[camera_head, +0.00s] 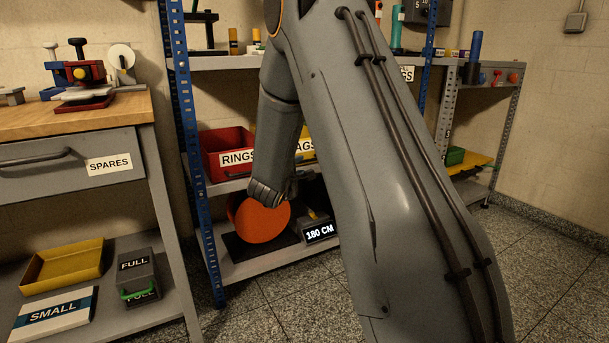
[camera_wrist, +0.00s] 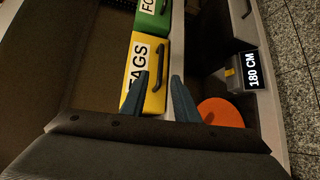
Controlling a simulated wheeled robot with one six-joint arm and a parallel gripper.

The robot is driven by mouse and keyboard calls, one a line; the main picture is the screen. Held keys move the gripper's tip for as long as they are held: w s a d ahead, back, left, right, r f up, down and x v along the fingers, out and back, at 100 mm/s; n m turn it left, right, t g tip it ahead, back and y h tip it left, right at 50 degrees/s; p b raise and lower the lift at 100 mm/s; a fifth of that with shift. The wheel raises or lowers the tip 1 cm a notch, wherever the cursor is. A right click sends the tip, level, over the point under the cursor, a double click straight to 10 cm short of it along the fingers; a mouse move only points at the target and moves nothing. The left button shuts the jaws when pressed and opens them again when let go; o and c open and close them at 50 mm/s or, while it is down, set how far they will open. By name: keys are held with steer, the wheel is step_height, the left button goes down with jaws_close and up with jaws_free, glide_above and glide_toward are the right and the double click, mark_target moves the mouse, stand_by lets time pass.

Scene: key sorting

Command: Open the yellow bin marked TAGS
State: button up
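The yellow bin (camera_wrist: 158,99) marked TAGS shows in the wrist view, turned on its side, with a black bar handle (camera_wrist: 161,60) on its front. Part of its label is covered by a finger. In the camera_head view only a strip of the yellow bin (camera_head: 299,132) shows, on the shelf beside the red bin; my arm hides the rest. My gripper (camera_wrist: 160,75) is open, its two blue fingers apart. The near end of the handle appears between the fingertips in the picture; I cannot tell whether they touch it. I see no clear gap showing the bin open.
A red RINGS bin (camera_head: 228,143) stands left of the yellow bin. A green bin (camera_wrist: 152,18) is on its other side. Below are an orange disc (camera_head: 262,220) and a 180 CM display (camera_head: 320,233). A blue shelf post (camera_head: 190,150) stands left. Open floor lies right.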

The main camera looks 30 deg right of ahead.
mark_target(307, 161)
steer(key=shift+h, duration=0.3)
steer(key=b+x, duration=0.4)
steer(key=x, duration=0.4)
steer(key=shift+d+f, duration=0.15)
steer(key=shift+f, duration=0.05)
jaws_close()
